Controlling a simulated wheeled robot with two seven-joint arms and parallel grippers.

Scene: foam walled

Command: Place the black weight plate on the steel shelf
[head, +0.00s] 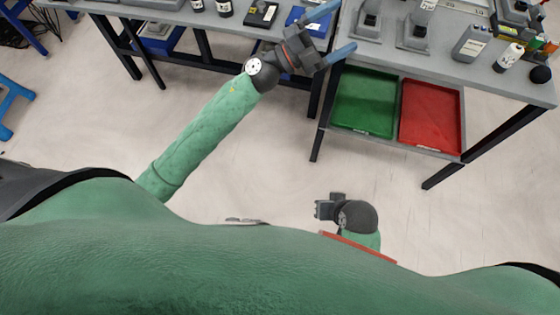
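I cannot make out a black weight plate for certain. A small round black object (541,74) sits near the right edge of the grey right-hand bench, but it is too small to identify. No piece of furniture is clearly the steel shelf. My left gripper (346,24) reaches over the gap between the two benches, its two blue fingers spread apart with nothing visible between them. My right gripper (323,209) is low, close to my body above the floor. Its fingers cannot be made out.
The right bench (440,68) holds grey devices and bottles (470,42). Beneath it are a green tray (364,103) and a red tray (431,115). The left bench (180,14) carries a black device (262,14) and a blue box (303,20). The floor (270,150) between is clear.

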